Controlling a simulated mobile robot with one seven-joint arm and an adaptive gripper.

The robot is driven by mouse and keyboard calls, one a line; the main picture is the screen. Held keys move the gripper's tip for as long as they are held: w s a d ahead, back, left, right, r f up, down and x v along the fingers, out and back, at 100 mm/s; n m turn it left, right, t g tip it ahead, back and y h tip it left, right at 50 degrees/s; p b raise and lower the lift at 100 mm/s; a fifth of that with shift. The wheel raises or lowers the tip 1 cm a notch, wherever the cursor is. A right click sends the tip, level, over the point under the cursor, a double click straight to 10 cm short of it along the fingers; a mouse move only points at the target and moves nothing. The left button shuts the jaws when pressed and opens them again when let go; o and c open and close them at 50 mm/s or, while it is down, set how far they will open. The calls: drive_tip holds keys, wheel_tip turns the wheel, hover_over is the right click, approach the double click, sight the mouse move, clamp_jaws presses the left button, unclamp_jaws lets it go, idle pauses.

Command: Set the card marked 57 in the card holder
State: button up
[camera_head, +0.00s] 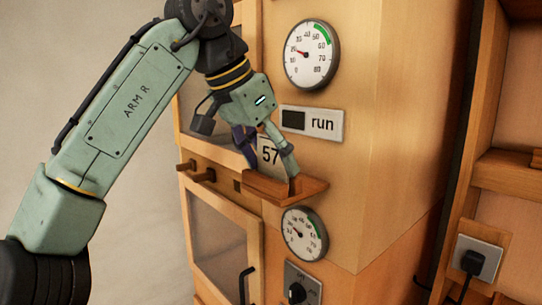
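The card marked 57 (268,154) is pale with dark digits and stands nearly upright, leaning slightly. The wooden card holder (309,188) is a small ledge on the front of the wooden cabinet. The card's lower edge is at the holder; I cannot tell whether it rests in the slot. My gripper (270,165) comes down from above, with one finger along each side edge of the card. It appears shut on the card, just over the holder. The right finger hides part of the card's right edge.
A round gauge (311,54) and a "run" plate (322,123) are above the holder. Another gauge (304,234) and a rotary switch (298,291) sit close below. Wooden pegs (203,175) stick out at left. A socket with a black plug (475,260) is at far right.

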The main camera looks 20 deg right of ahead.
drive_tip(key=o, duration=0.5)
drive_tip(key=shift+a, duration=0.1)
